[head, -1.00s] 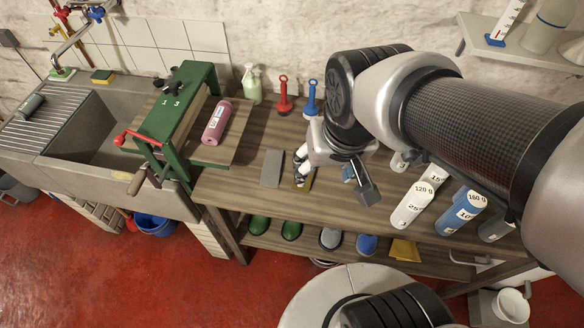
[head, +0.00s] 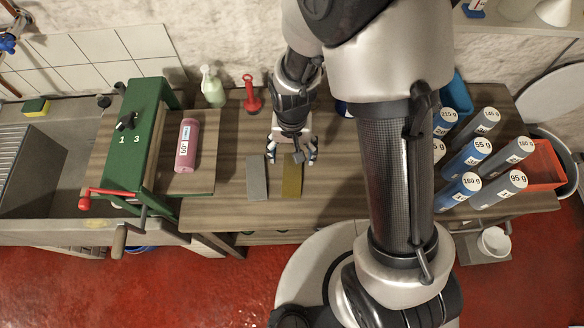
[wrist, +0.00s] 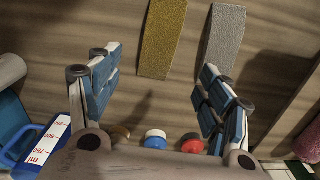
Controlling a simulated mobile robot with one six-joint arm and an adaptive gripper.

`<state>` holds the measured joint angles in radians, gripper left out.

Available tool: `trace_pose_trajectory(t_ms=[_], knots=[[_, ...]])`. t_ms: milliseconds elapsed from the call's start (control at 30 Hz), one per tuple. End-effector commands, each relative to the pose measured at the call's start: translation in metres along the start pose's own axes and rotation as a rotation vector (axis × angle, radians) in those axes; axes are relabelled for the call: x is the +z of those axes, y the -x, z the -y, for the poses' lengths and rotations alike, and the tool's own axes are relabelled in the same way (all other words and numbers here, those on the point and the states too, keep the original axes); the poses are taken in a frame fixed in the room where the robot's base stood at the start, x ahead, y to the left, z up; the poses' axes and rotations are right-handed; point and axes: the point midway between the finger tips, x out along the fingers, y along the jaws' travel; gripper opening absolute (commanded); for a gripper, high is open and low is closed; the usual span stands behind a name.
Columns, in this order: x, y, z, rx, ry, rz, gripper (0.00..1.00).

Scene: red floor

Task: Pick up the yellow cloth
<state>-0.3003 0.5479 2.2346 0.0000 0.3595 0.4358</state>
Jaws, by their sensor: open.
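A flat, rough yellow strip (head: 292,181), which may be the yellow cloth, lies on the wooden bench beside a flat grey strip (head: 257,178). My gripper (head: 304,154) is over the bench at the far end of the yellow strip. In the wrist view the yellow strip (wrist: 162,40) and grey strip (wrist: 223,42) lie beyond my open gripper (wrist: 156,75), with nothing between the fingers. The yellow piece seen on the lower shelf earlier is out of sight.
Several labelled cylinders (head: 467,158) and an orange tray (head: 546,164) are right. Bare bench surrounds the strips.

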Motion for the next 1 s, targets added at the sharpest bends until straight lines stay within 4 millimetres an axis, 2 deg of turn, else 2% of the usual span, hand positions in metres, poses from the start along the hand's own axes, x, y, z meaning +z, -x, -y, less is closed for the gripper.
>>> trace_pose_trajectory(t_ms=[33, 200, 467, 733, 1000], knots=[[0.001, -0.015, -0.001, 0.002, 0.0, 0.004, 0.72], [0.001, -0.045, -0.001, 0.001, 0.0, 0.003, 0.72], [0.001, -0.062, 0.0, 0.0, 0.0, 0.0, 0.72], [0.003, -0.102, -0.001, 0.001, 0.0, 0.002, 0.72], [0.002, -0.109, -0.001, -0.001, 0.0, -0.001, 0.72]])
